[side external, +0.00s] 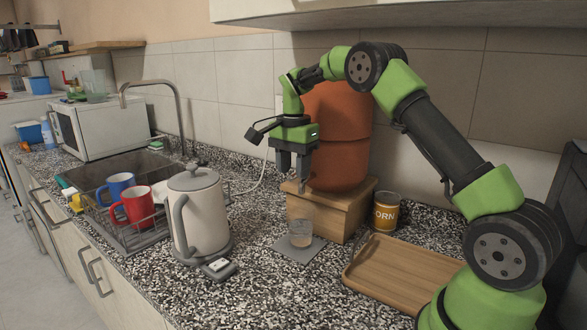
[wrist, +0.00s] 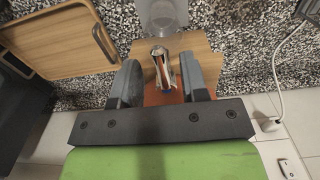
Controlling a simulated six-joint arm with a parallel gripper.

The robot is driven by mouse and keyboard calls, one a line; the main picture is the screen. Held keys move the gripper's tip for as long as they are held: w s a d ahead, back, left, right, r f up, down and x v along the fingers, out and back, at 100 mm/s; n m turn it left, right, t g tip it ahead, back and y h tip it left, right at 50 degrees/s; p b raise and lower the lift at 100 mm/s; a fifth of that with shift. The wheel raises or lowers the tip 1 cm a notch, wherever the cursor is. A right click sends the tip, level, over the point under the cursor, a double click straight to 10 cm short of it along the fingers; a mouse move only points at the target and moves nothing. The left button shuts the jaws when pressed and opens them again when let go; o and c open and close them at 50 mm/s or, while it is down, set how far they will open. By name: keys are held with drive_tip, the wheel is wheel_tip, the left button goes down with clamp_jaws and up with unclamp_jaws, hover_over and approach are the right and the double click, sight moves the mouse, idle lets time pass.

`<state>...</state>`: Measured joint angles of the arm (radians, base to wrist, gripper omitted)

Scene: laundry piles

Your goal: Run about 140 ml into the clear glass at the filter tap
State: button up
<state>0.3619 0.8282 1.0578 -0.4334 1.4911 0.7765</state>
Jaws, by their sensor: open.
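The clear glass (side external: 300,228) stands upright on a small grey mat (side external: 290,252) in front of the wooden stand. Its lower part looks filled with water. It also shows at the top of the wrist view (wrist: 163,14). The terracotta filter (side external: 340,140) sits on the wooden stand (side external: 345,215). Its metal tap (wrist: 162,70) shows in the wrist view between my two fingers, with a gap on each side; the side view hides it behind my gripper. My gripper (side external: 294,180) is open, pointing down above the glass. I cannot tell whether water is running.
A wooden tray (side external: 395,275) and a corn can (side external: 386,212) are right of the stand. A kettle (side external: 198,215) stands left of the glass, with a rack (side external: 150,238) holding red and blue mugs beyond it. A white cord (wrist: 277,85) runs along the counter.

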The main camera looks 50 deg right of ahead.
drive_tip(key=shift+f, duration=0.4)
clamp_jaws()
drive_tip(key=m, duration=0.1)
drive_tip(key=w+m, duration=0.1)
drive_tip(key=shift+d+m, duration=0.1)
drive_tip(key=shift+m, duration=0.3)
unclamp_jaws()
drive_tip(key=shift+r, duration=0.1)
wheel_tip(320, 180, up, 7)
drive_tip(key=shift+r, duration=0.2)
